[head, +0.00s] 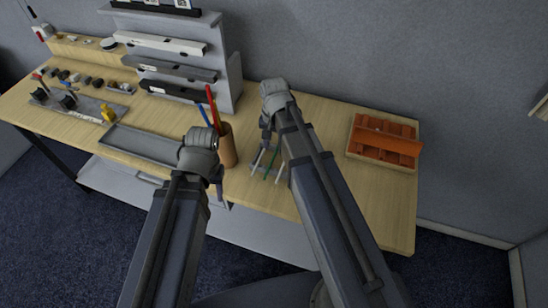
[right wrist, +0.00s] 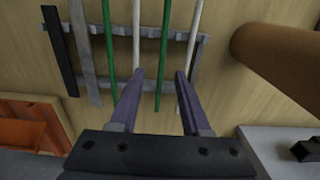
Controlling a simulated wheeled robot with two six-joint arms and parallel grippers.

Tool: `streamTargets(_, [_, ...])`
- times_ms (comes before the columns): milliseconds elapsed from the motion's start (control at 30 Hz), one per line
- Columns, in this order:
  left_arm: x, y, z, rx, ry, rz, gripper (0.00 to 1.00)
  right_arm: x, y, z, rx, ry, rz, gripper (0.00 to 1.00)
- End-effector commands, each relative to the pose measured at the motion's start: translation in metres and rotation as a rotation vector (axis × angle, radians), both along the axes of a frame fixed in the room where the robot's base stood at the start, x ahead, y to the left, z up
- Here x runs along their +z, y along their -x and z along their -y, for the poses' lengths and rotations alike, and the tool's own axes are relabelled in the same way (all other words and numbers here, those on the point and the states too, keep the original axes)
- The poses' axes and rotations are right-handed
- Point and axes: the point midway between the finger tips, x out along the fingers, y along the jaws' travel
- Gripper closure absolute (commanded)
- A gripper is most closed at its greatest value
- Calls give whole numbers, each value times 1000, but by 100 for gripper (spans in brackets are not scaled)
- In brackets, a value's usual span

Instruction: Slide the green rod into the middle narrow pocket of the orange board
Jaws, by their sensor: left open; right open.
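The orange board (head: 385,148) sits in a wooden tray at the table's right; its tray edge and part of it show at lower left in the right wrist view (right wrist: 18,132). Its pockets are too small to tell apart. Two green rods lie on a grey notched rack (right wrist: 122,34): one green rod (right wrist: 163,48) runs between my right gripper's fingertips, another green rod (right wrist: 108,42) lies left of them. My right gripper (right wrist: 160,76) is open above the rack; contact cannot be told. My left gripper (head: 220,188) is open and apart, near the brown cup.
White rods (right wrist: 195,40), a grey strip (right wrist: 84,50) and a black bar (right wrist: 58,50) share the rack. A brown cup (head: 228,150) with red and blue sticks stands left of it. A grey tray (head: 140,144) lies further left. Table between rack and orange board looks clear.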

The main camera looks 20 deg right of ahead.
Motion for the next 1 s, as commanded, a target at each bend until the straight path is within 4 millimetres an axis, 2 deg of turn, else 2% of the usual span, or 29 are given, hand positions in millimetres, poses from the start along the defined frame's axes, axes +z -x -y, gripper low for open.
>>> streamTargets(433, [-48, 0, 0, 1, 0, 0, 50, -48, -1, -3, 0, 0, 0, 53])
streamTargets(767, [-51, 0, 0, 1, 0, 0, 50, -50, -1, -3, 0, 0, 0, 53])
streamTargets(1000, [-51, 0, 0, 1, 0, 0, 50, -51, -1, -3, 0, 0, 0, 79])
